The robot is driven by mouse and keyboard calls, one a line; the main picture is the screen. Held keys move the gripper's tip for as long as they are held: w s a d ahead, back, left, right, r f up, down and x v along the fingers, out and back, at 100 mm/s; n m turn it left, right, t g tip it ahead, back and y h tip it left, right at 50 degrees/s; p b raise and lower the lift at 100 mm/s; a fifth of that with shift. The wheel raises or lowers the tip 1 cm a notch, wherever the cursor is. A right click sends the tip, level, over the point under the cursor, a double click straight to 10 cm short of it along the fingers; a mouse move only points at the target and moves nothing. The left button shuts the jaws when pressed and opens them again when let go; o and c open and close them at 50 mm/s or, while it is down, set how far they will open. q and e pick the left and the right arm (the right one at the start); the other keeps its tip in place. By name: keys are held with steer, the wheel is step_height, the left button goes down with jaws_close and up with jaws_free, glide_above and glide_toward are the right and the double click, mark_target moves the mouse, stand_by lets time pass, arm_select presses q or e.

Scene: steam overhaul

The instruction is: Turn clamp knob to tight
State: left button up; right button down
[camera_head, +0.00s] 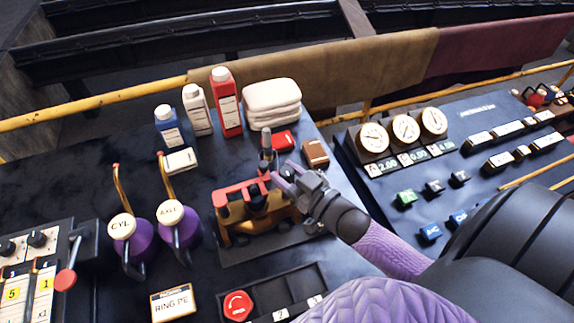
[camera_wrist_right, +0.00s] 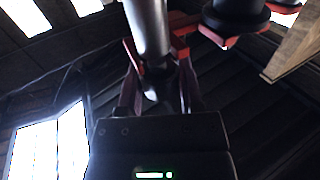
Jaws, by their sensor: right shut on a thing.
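The clamp (camera_head: 228,193) is a red-topped, brass-coloured fixture on a dark base in the middle of the bench in the head view. In the right wrist view a silver cylinder, apparently the knob (camera_wrist_right: 149,30), comes down between the fingers (camera_wrist_right: 158,85). The knob's setting cannot be read. My left gripper is not in view.
Blue, white and red bottles (camera_head: 226,105) and a folded cloth stack (camera_head: 271,100) stand behind the clamp. Two purple oil cans (camera_head: 180,235) are to its left. A red button (camera_head: 237,305) lies in front, and a gauge panel (camera_head: 405,130) is at the right.

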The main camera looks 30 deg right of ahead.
steer(key=shift+c, duration=2.2)
jaws_free()
steer(key=shift+o, duration=0.9)
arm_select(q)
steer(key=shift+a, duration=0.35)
arm_select(e)
steer(key=shift+s+d, duration=0.1)
steer(key=shift+s, duration=0.3)
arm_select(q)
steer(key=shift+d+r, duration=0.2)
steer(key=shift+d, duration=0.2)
arm_select(e)
steer(key=v, duration=0.9)
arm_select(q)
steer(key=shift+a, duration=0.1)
